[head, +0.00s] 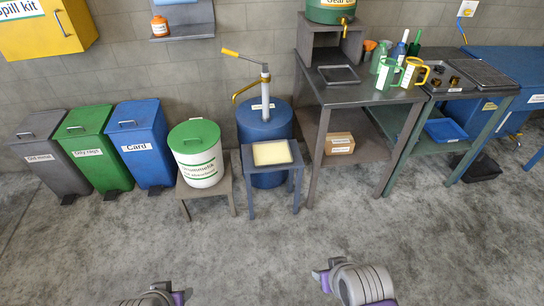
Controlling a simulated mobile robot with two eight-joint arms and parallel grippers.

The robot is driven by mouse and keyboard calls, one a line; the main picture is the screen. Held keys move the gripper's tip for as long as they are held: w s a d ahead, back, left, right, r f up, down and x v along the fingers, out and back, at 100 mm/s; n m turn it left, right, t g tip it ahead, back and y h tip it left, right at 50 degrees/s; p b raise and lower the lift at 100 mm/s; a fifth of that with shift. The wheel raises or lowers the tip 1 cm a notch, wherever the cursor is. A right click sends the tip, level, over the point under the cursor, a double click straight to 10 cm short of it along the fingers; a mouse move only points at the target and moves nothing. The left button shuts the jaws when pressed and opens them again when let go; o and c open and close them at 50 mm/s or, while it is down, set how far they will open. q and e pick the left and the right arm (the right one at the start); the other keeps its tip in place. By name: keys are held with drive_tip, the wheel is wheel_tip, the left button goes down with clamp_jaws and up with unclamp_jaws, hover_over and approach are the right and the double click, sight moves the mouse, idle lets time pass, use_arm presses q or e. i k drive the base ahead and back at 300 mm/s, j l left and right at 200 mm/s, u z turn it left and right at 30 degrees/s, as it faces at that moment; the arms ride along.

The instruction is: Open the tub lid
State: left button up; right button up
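The tub (200,170) is a white round container with a label on its front. It stands upright on a low grey-brown stool. Its green lid (194,134) sits on top with a small raised handle at the far side, and looks shut. Only grey and purple parts of my two arms show at the bottom edge, well in front of the tub and apart from it. No gripper fingers can be made out.
Grey, green and blue bins (140,145) stand left of the tub. A blue drum (264,126) with a hand pump and a small blue stand (250,162) with a pale pad are close on its right. A workbench (345,94) stands farther right. The floor in front is clear.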

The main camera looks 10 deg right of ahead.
sight(194, 136)
drive_tip(key=i+j, duration=1.2)
drive_tip(key=j, duration=0.15)
drive_tip(key=i+j+z, duration=0.1)
drive_tip(key=i+j, duration=1.1)
drive_tip(key=j, duration=0.2)
